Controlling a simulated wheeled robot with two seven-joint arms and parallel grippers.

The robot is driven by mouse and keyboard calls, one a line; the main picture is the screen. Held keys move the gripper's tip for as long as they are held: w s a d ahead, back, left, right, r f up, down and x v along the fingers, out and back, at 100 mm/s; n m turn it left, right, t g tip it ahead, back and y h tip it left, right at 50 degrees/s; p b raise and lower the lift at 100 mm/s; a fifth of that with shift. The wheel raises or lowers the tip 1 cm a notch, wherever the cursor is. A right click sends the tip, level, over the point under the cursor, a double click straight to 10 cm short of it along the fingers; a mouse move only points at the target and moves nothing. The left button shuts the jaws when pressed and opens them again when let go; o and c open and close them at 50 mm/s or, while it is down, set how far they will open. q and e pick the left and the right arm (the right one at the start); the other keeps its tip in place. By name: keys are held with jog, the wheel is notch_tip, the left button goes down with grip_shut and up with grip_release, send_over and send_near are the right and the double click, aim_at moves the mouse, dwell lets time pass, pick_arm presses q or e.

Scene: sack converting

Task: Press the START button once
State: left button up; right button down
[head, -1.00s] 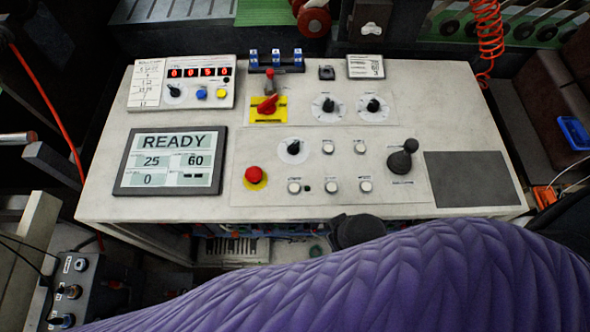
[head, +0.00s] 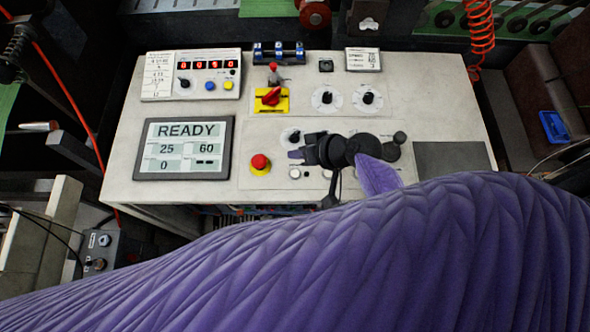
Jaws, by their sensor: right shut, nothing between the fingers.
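The pale control panel (head: 210,115) carries a row of small white push buttons, one of them a white button (head: 295,173) at the lower middle. Their labels are too small to read, so I cannot tell which is START. My right gripper (head: 294,154) is shut and empty, pointing left over the panel's lower middle. Its tips appear just above that white button in the picture; contact cannot be told. The gripper and wrist hide most of the other white buttons. My left gripper is out of view.
A red mushroom button (head: 260,163) on yellow is left of the gripper. The display (head: 184,148) reads READY, 25, 60 and 0. A red rotary switch (head: 271,97) and black knobs (head: 327,97) sit farther back. A black lever knob (head: 399,138) stands beside my wrist.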

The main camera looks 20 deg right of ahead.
aim_at(298, 175)
notch_tip(298, 175, down, 8)
jog(key=b, duration=0.8)
jog(key=shift+f, duration=0.1)
jog(key=shift+f+b, duration=0.3)
jog(key=shift+f, duration=0.05)
jog(key=shift+f, duration=0.1)
dwell(1.2)
jog(key=shift+f+b, duration=0.3)
jog(key=shift+b, duration=0.05)
